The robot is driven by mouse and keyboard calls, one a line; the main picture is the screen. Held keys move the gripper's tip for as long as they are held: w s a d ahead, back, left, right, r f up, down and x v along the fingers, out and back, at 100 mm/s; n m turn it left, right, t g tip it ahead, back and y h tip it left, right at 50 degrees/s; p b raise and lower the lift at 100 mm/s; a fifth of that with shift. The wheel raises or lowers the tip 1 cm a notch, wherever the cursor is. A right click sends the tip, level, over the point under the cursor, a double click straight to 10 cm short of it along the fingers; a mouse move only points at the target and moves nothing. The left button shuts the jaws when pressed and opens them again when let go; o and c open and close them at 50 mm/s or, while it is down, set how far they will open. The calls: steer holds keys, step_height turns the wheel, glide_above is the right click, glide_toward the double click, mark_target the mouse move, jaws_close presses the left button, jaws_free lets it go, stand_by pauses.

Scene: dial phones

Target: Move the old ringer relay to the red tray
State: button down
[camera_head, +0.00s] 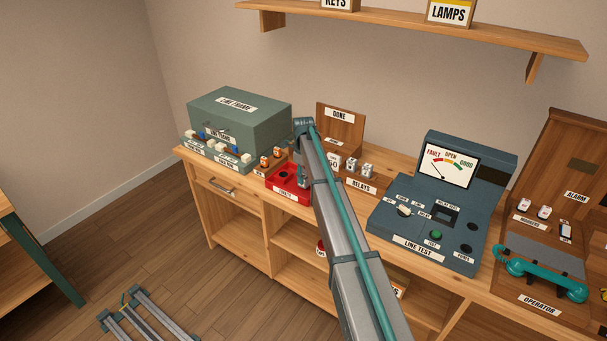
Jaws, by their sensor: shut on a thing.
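The red tray (275,191) stands on the bench left of the middle, with a white label on its front and a dark round spot inside. My gripper (303,184) is low over the right part of this tray, partly hidden by my arm. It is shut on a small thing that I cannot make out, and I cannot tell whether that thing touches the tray. Several white-topped relays (366,170) stand on the wooden holder labelled RELAYS (359,184), right of my arm. I cannot pick out the old ringer relay for certain.
The green line frame box (238,118) stands left of the tray, with small orange-and-white parts (265,161) between. A wooden DONE stand (341,128) is behind. The LINE TEST console (424,228) and teal handset (541,275) are to the right. My arm crosses the bench front.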

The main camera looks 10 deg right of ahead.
steer(key=shift+f, duration=0.2)
steer(key=c, duration=0.8)
jaws_free()
steer(key=shift+c, duration=0.2)
steer(key=shift+r, duration=0.1)
step_height(320, 180, up, 12)
steer(key=b, duration=0.3)
steer(key=shift+b, duration=0.3)
